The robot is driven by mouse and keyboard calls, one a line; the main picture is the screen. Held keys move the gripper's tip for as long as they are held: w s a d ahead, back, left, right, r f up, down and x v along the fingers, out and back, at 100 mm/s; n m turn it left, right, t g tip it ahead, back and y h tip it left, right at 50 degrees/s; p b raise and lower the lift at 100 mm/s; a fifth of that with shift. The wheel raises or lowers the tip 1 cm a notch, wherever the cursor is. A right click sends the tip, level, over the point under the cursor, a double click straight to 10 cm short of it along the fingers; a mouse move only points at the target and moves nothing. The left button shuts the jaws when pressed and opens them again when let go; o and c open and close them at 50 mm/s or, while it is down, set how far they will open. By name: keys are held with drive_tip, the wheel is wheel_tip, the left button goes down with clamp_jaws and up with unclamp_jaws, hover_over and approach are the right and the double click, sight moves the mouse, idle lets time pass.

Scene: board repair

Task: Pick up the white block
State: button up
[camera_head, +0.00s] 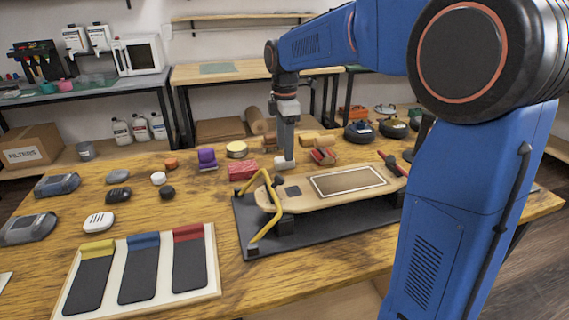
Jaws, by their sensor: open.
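A small white block (281,163) sits on the wooden table behind the skateboard deck, mostly hidden by my gripper. My gripper (286,156) points straight down over the block, with its fingertips at about the block's height. The jaws are open; their gap is too small in this view to see how they stand around the block. I cannot tell whether they touch it.
The deck (330,190) lies in a dark stand with a yellow bar (263,236) in front. A red box (243,170) is left of the block; wooden pieces and a red-handled tool (323,156) are to the right. A parts tray (218,284) lies front left.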

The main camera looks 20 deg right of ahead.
drive_tip(key=shift+f, duration=1.75)
drive_tip(key=c, duration=1.3)
drive_tip(key=shift+o, duration=0.2)
drive_tip(key=shift+r, duration=0.1)
wheel_tip(320, 180, up, 10)
